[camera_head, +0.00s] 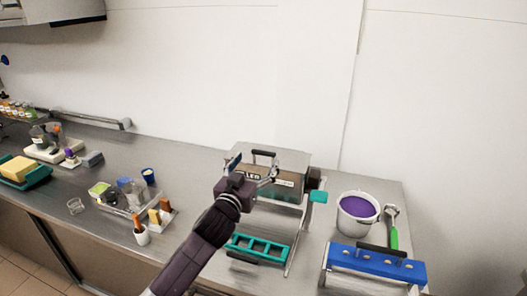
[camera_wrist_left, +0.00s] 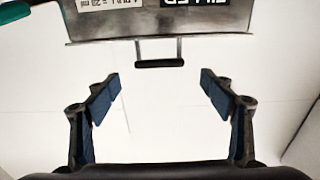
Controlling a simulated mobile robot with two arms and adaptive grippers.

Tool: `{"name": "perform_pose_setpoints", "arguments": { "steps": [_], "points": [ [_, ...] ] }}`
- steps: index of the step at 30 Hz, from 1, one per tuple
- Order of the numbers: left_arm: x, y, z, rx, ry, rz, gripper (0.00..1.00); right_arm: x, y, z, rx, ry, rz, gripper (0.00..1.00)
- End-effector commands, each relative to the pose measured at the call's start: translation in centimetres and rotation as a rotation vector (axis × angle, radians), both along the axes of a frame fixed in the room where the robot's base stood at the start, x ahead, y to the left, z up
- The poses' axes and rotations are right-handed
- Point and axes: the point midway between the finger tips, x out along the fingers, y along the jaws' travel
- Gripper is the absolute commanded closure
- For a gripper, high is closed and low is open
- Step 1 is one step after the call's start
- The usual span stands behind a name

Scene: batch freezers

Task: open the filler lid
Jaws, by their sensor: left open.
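The filler (camera_head: 290,190) is a metal box with a dark lettered label on its front and a teal knob on its right side. Its lid (camera_head: 291,160) is on top and looks closed, with a black bar handle (camera_head: 264,153) near the left. My left gripper (camera_head: 270,178) is in front of the filler, below the handle in the picture. In the left wrist view my left gripper (camera_wrist_left: 160,92) is open and empty, and the handle (camera_wrist_left: 160,63) lies just beyond and between the fingertips, apart from them. My right gripper is not in view.
A teal slotted tray (camera_head: 258,246) sits before the filler. A white bucket of purple mix (camera_head: 357,208), a green-handled scoop (camera_head: 393,232) and a blue rack (camera_head: 376,265) stand to the right. Small containers and a metal tray (camera_head: 127,205) are to the left. The wall is close behind.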

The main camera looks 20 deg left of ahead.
Motion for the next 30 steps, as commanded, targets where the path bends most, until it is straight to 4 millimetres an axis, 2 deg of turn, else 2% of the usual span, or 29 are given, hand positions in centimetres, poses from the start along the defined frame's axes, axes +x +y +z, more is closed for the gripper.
{"name": "perform_pose_setpoints", "arguments": {
  "steps": [9, 15, 28, 30],
  "points": [
    [4.2, -0.2, 0.2, -0.001, 0.004, 0.000, 0.25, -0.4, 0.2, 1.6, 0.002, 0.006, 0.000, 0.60],
    [6.0, -0.2, 0.0, -0.001, 0.004, 0.001, 0.25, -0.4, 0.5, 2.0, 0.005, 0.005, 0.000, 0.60],
    [6.7, -0.3, -0.1, 0.000, 0.003, 0.000, 0.25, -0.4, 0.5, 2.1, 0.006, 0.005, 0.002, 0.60],
    [6.7, -0.3, -0.1, 0.000, 0.004, 0.000, 0.31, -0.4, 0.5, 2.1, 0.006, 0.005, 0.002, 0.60]
  ]
}}
